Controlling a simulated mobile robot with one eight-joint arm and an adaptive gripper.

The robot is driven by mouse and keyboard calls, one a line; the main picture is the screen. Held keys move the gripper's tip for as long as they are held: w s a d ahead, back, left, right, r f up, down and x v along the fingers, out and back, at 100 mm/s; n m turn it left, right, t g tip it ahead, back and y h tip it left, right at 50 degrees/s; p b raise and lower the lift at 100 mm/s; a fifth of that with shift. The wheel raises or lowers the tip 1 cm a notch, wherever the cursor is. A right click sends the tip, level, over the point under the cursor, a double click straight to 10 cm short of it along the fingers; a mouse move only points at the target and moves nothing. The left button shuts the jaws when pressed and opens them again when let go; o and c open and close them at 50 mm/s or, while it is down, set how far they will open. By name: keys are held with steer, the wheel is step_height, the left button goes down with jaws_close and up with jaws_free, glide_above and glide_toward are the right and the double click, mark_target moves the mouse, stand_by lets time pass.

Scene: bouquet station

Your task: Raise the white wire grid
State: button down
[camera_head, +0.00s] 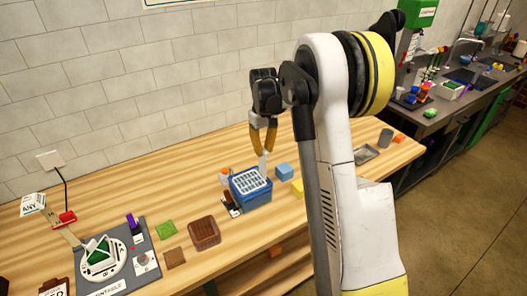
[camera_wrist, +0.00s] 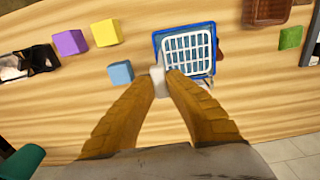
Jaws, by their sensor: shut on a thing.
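The white wire grid (camera_head: 251,181) lies over the top of a blue basket (camera_head: 253,197) on the wooden table. In the wrist view the grid (camera_wrist: 188,54) covers much of the blue basket (camera_wrist: 157,36), whose rim shows around it. My gripper (camera_head: 263,150) is above the back right edge of the basket, pointing down. In the wrist view my gripper's fingertips (camera_wrist: 163,76) are closed on a pale upright tab at the grid's edge. The fingers hide part of the tab. I cannot tell whether the grid is clear of the rim.
A blue cube (camera_head: 284,171) stands right of the basket, near a yellow cube (camera_wrist: 106,32) and a purple cube (camera_wrist: 70,42). A brown tray (camera_head: 204,232) and a green block (camera_head: 166,229) are left of the basket. The tiled wall (camera_head: 120,90) rises behind the table.

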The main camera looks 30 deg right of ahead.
steer(key=c, duration=1.3)
jaws_free()
steer(key=shift+c, duration=0.2)
step_height(320, 180, up, 12)
steer(key=s+a+f+t+b, duration=0.2)
steer(key=s+a+t+b, duration=0.2)
steer(key=s+a+b, duration=0.65)
steer(key=s+a+f+t+b, duration=0.1)
steer(key=s+a+f+b, duration=0.1)
steer(key=s+a+f, duration=0.2)
steer(key=s+a+f+t+b, duration=0.1)
steer(key=s+a+f+t, duration=0.1)
steer(key=s+f, duration=0.6)
steer(key=s+a, duration=0.1)
steer(key=s, duration=0.3)
steer(key=shift+s+a+f+b, duration=0.15)
steer(key=shift+s+a+b, duration=0.2)
steer(key=shift+b, duration=0.05)
